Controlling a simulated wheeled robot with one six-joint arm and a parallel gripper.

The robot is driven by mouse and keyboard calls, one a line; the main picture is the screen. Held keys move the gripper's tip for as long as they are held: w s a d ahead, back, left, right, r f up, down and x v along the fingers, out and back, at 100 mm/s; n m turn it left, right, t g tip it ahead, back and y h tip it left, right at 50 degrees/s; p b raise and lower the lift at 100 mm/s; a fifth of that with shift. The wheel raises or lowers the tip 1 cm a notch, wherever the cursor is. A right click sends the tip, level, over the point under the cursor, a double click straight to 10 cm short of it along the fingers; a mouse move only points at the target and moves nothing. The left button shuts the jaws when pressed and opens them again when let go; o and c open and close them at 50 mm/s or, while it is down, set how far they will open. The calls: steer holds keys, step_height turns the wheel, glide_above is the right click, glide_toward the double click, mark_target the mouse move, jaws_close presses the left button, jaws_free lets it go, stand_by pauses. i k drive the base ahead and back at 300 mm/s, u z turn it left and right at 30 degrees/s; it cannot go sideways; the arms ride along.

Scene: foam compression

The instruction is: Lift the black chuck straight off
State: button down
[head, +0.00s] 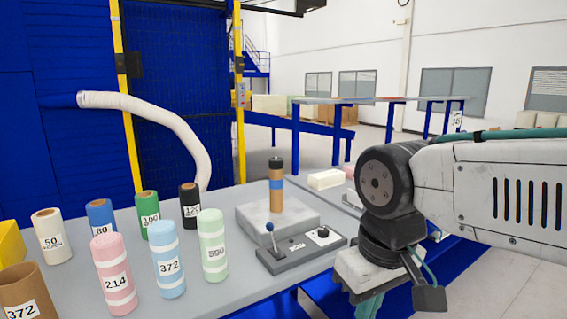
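A black cap-like piece, which looks like the black chuck (276,163), sits on top of an upright brown tube (276,198) with a blue band. The tube stands on a grey square block (258,222) on the table. My gripper (368,304) hangs at the lower right, apart from the chuck and well below its height in the picture. Only its teal upper part shows; the fingertips are cut off by the bottom edge, so I cannot tell whether it is open or holds anything.
A control box (300,248) with a blue-knobbed lever stands in front of the block. Several numbered foam rolls (113,275) and spools (150,215) fill the left of the table (215,285). A pale block (325,180) lies behind right. A white hose (165,118) arches behind.

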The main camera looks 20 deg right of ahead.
mark_target(278, 164)
steer(key=u, duration=0.3)
steer(key=k, duration=1.3)
steer(key=u, duration=1.05)
steer(key=i, duration=1.45)
steer(key=z, duration=0.95)
steer(key=i, duration=0.6)
steer(key=z, duration=0.85)
steer(key=i, duration=0.6)
steer(key=z, duration=0.05)
